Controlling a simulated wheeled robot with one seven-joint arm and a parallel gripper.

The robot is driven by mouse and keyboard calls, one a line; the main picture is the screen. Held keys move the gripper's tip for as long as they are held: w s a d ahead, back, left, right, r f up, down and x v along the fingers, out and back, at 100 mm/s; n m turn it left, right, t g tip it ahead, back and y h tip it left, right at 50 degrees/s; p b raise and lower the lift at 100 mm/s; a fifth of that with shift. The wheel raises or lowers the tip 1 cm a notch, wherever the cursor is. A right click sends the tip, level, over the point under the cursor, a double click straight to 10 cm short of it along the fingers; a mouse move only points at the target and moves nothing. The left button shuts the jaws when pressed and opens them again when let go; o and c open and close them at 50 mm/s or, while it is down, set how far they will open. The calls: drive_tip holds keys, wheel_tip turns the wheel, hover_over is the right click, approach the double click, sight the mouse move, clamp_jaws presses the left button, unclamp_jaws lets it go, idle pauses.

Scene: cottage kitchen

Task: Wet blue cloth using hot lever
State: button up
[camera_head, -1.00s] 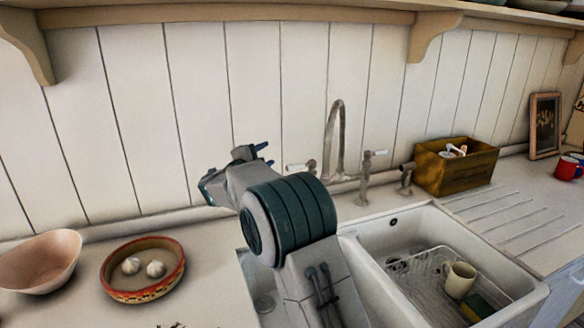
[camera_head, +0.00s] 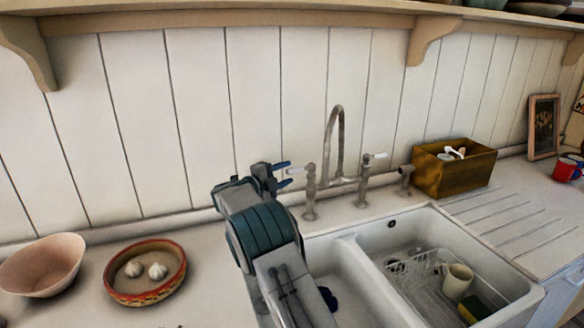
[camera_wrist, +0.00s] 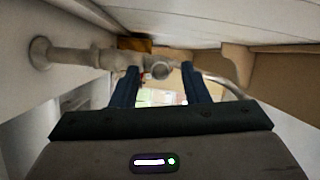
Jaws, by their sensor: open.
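The tap's left lever (camera_head: 297,170), short and white, tops a metal pillar (camera_head: 310,195) beside the tall curved spout (camera_head: 333,140). A similar right lever (camera_head: 376,155) stands across the spout; I cannot read which is hot. My gripper (camera_head: 285,174) is open, its blue fingers pointing at the left lever. In the wrist view, the lever end (camera_wrist: 160,70) shows round between the fingers; contact cannot be told. A small dark blue thing, possibly the blue cloth (camera_head: 328,298), lies in the left basin, partly hidden by my arm.
The right basin (camera_head: 440,225) holds a wire rack with a cream mug (camera_head: 457,280) and a sponge (camera_head: 474,308). A wooden box (camera_head: 455,172) stands right of the taps. A red-rimmed dish (camera_head: 145,290) and a pink bowl (camera_head: 42,265) sit left. The board wall is close behind.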

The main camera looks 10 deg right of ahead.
sight(302, 170)
drive_tip(key=shift+p+x, duration=0.35)
drive_tip(key=shift+x, duration=1.8)
